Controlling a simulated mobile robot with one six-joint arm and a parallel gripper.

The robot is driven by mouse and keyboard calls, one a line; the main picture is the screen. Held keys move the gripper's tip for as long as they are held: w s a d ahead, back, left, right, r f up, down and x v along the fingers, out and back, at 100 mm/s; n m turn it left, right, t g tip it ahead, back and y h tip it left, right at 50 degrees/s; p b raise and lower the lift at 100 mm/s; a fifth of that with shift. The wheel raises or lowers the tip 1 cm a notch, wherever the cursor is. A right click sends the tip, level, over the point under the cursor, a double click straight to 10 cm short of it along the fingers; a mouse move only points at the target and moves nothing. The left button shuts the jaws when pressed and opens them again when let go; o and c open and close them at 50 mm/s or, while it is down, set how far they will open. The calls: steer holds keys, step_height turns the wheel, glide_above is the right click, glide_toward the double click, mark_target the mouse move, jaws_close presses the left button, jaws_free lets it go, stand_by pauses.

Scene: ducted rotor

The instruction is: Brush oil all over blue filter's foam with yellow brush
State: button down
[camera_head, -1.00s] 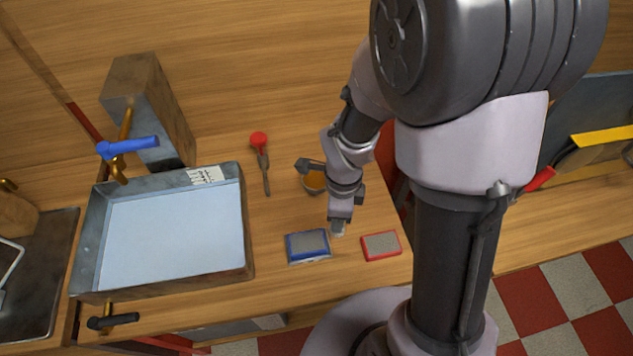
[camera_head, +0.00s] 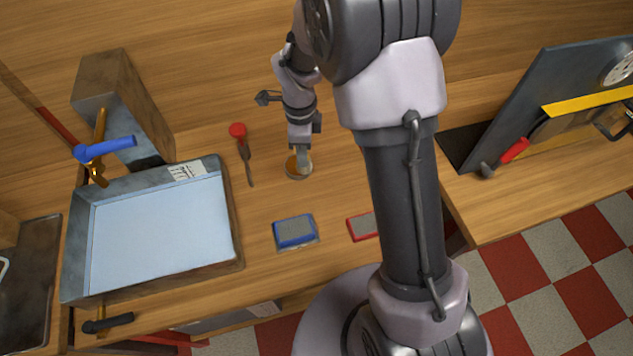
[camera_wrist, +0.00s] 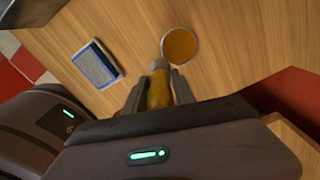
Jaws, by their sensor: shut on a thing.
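The blue filter (camera_head: 295,231), a blue frame around grey foam, lies flat on the wooden bench right of the sink. It also shows in the wrist view (camera_wrist: 95,65), left of my gripper. My gripper (camera_wrist: 160,82) is shut on the yellow brush (camera_wrist: 159,92), whose handle sits between the fingers. The brush's tip points toward a round dish of amber oil (camera_wrist: 180,46) and overlaps its near edge in that view. In the head view my gripper (camera_head: 302,150) is over the oil dish (camera_head: 299,168). Whether the bristles touch the oil cannot be told.
A red-framed filter (camera_head: 361,227) lies right of the blue one, partly hidden by my arm. A red-handled brush-like tool (camera_head: 241,152) lies left of the oil dish. The sink (camera_head: 160,235) fills the left. Bare bench lies between dish and blue filter.

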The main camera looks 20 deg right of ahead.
steer(key=w+r, duration=0.1)
steer(key=w, duration=0.4)
steer(key=shift+w+a+f+b, duration=0.1)
steer(key=shift+a+f+b, duration=0.05)
steer(key=shift+f+b, duration=1.05)
steer(key=shift+a+f+b, duration=0.1)
steer(key=shift+f+b, duration=0.55)
steer(key=shift+f, duration=0.9)
steer(key=shift+f+b, duration=0.55)
step_height(320, 180, up, 7)
steer(key=p, duration=0.4)
stand_by(0.3)
